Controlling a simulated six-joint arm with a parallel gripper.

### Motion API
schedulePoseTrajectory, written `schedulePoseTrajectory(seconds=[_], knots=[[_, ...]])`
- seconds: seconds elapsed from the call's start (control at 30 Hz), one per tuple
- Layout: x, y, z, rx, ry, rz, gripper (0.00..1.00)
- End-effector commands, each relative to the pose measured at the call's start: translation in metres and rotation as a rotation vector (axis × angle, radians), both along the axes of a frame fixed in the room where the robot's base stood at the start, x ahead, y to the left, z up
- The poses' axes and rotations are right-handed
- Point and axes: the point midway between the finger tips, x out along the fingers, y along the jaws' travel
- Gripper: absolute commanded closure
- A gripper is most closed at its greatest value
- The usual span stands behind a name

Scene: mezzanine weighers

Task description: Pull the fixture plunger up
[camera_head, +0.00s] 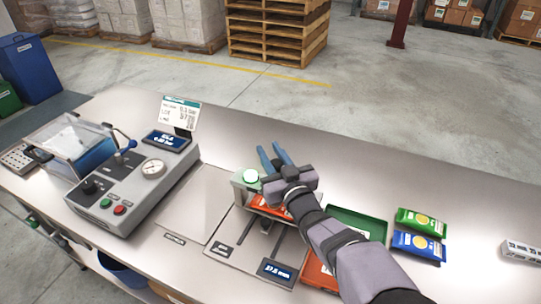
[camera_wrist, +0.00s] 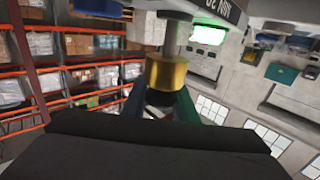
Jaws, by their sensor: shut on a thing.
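In the wrist view the plunger has a grey shaft (camera_wrist: 174,40), a brass collar (camera_wrist: 166,72) and a dark knob (camera_wrist: 159,98). My gripper (camera_wrist: 158,104) is shut on the plunger at the knob. In the head view my gripper and arm hide the plunger, so its height is unclear.
An orange packet (camera_head: 268,206) lies under my gripper by the fixture. A scale display (camera_head: 277,271) is in front. A green tray (camera_head: 357,222) and green and blue packets (camera_head: 420,222) are to the right. A grey control machine (camera_head: 135,185) stands left.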

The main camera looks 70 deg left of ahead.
Motion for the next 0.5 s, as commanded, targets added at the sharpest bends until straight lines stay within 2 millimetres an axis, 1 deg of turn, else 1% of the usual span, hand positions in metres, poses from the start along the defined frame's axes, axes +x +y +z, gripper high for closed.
schedulePoseTrajectory(seconds=[0.03,0.1,0.17,0.4,0.43,0.47,0.5], knots=[[0.0,0.001,0.016,0.01,-0.001,0.0,1.0],[0.0,0.0,0.027,0.011,-0.002,0.0,1.0],[0.0,0.0,0.03,0.009,-0.002,-0.001,1.0],[0.0,0.001,0.032,0.013,-0.001,-0.001,1.0],[0.0,0.001,0.033,0.013,-0.001,-0.001,0.72],[0.0,0.001,0.033,0.014,-0.001,0.0,0.65],[0.0,0.001,0.033,0.014,-0.001,0.0,0.56]])
